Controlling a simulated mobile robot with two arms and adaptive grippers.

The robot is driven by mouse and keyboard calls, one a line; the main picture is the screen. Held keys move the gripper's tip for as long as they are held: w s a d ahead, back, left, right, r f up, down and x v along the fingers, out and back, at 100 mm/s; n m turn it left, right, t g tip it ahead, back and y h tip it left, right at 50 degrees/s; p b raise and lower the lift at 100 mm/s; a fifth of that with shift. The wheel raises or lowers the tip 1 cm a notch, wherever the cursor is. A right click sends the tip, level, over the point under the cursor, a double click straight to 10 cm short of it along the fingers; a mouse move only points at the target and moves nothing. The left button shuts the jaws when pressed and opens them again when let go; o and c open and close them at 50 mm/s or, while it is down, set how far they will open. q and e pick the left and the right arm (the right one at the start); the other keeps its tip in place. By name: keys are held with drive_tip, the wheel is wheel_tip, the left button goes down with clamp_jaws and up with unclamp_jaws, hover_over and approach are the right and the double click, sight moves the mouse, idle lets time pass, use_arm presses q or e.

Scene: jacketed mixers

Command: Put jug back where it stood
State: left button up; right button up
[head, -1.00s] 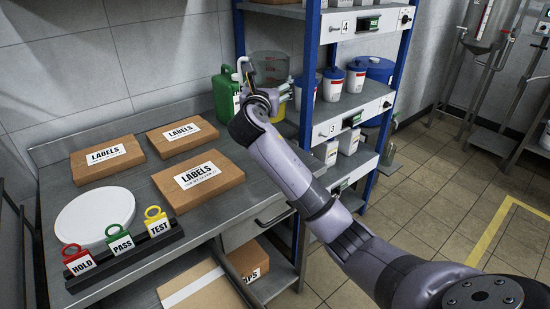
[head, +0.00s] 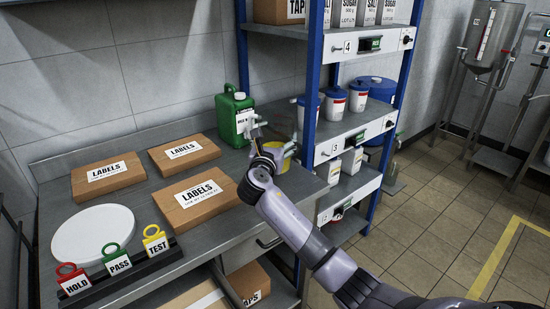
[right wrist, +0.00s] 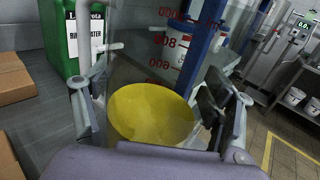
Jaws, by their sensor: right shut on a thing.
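The jug (head: 284,118) is clear, with a yellow layer at its bottom. It is upright by the back right corner of the bench (head: 135,250), right of the green canister (head: 236,118). My right gripper (head: 268,140) is shut on the jug. In the right wrist view the jug (right wrist: 135,75) stands between both fingers (right wrist: 150,108), with red scale marks on its wall and yellow at its bottom. I cannot tell whether its base touches the bench. My left gripper is not in view.
A blue-posted shelf rack (head: 313,70) with white tubs (head: 334,105) stands close to the jug's right. Label boxes (head: 196,198), a white round plate (head: 93,233) and a tag rack (head: 118,265) occupy the bench. The green canister is close on the left.

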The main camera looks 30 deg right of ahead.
wheel_tip(320, 180, down, 5)
drive_tip(key=shift+f+b, duration=0.15)
drive_tip(key=shift+b, duration=0.2)
drive_tip(key=o, duration=1.7)
drive_tip(key=shift+f, duration=0.15)
drive_tip(key=shift+o, duration=0.2)
drive_tip(key=v, duration=1.2)
